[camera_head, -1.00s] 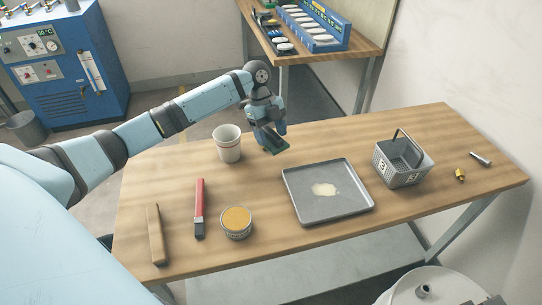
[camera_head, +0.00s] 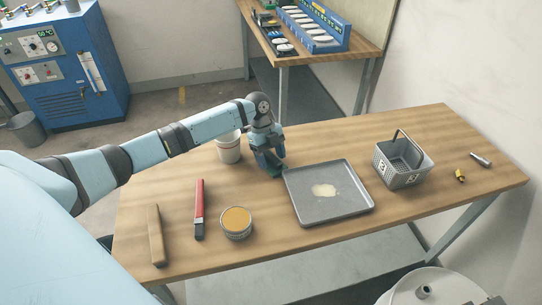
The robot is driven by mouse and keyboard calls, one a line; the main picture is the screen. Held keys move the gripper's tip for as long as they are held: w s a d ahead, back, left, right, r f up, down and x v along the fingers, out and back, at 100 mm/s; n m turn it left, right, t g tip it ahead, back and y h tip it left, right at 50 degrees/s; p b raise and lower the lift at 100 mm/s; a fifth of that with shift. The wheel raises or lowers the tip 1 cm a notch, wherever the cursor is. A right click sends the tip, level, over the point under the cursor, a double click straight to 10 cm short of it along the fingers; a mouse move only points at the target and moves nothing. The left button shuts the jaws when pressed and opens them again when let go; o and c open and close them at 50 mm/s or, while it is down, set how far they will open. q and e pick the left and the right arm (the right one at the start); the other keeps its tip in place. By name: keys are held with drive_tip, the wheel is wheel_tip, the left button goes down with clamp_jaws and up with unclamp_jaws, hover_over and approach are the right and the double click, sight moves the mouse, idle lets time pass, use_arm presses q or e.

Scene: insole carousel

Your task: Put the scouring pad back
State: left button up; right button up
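The scouring pad (camera_head: 278,173) is dark green and mostly hidden under my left gripper. It is down at the tabletop, close to the left edge of the grey tray (camera_head: 298,212). My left gripper (camera_head: 271,165) points down and appears shut on the pad, though its fingertips are small and partly hidden. The tray holds a pale, cream-coloured patch (camera_head: 325,190). My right gripper is not in view.
A round tin (camera_head: 236,222), a red-handled tool (camera_head: 199,205) and a wooden block (camera_head: 156,235) are at left. A grey basket (camera_head: 402,178) and small metal parts (camera_head: 480,160) are at right.

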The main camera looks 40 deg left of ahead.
use_arm(q)
drive_tip(key=o, duration=0.4)
drive_tip(key=v, duration=1.2)
drive_tip(key=shift+r, duration=0.15)
